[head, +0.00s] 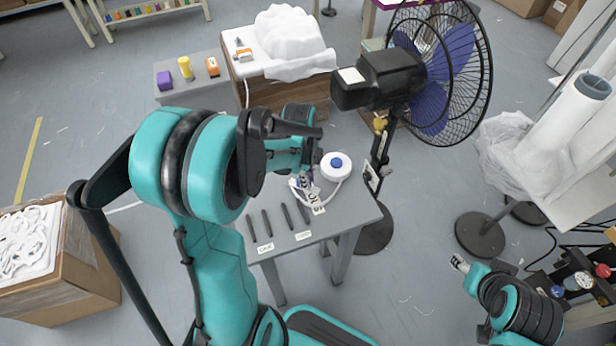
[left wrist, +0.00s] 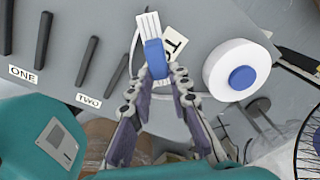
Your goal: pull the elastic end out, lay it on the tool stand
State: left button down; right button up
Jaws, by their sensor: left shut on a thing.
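The white elastic roll (head: 336,166) with a blue centre sits at the far right of the grey tool stand (head: 350,217). It also shows in the left wrist view (left wrist: 223,76). A white strip curves from the roll towards my left gripper (head: 308,188). In the left wrist view, my left gripper (left wrist: 165,78) is shut on the elastic end, a blue piece (left wrist: 156,58) with a flat, lined white strip (left wrist: 149,26). It is over the stand, left of the roll. My right gripper (head: 459,263) is small at lower right, away from the stand; its opening is unclear.
Several dark bars (head: 267,223) lie on the stand beside labels ONE (left wrist: 22,74) and TWO (left wrist: 88,101); a third label is partly covered. A standing fan (head: 375,85) is close behind on the right. A box of white coils (head: 30,245) stands at left.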

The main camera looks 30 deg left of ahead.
pick_arm(q)
jog(key=shift+f+b, duration=0.55)
jog(key=shift+f, duration=0.25)
dwell(0.4)
jog(key=c, duration=1.3)
grip_release()
jog(key=shift+c, duration=0.2)
jog(key=shift+r, duration=0.1)
notch_tip(320, 180, up, 12)
jog(key=shift+s+a, duration=0.35)
jog(key=shift+s, duration=0.05)
jog(key=s+d+n+t, duration=0.6)
jog(key=s+d+n, duration=0.4)
jog(key=n, duration=0.6)
jog(key=shift+n+y, duration=0.3)
jog(key=shift+n, duration=0.1)
